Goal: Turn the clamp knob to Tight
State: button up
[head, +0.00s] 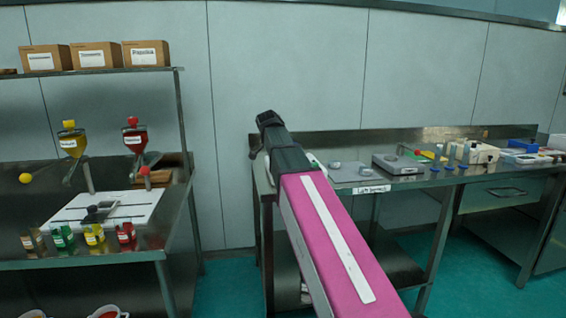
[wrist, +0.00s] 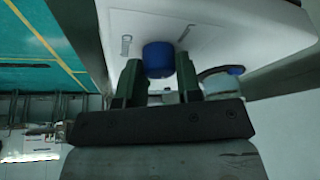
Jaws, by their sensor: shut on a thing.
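The clamp knob (wrist: 158,60) is a blue round knob on a white panel (wrist: 220,25) in the wrist view. My gripper (wrist: 160,75) has its two dark green fingers on either side of the knob and is shut on it. In the head view my pink and black arm reaches to the left end of the right bench and hides the knob and my fingertips.
The left bench (head: 80,263) holds several labelled jars and a white board (head: 135,208). In the wrist view a glass vessel with a blue rim (wrist: 222,80) stands close beside the right finger.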

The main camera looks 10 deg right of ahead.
jog(key=shift+m+g, duration=0.4)
jog(key=shift+m, duration=0.7)
jog(key=o, duration=0.9)
jog(key=v, duration=1)
jog(key=shift+a+r, duration=0.2)
jog(key=shift+r, duration=0.15)
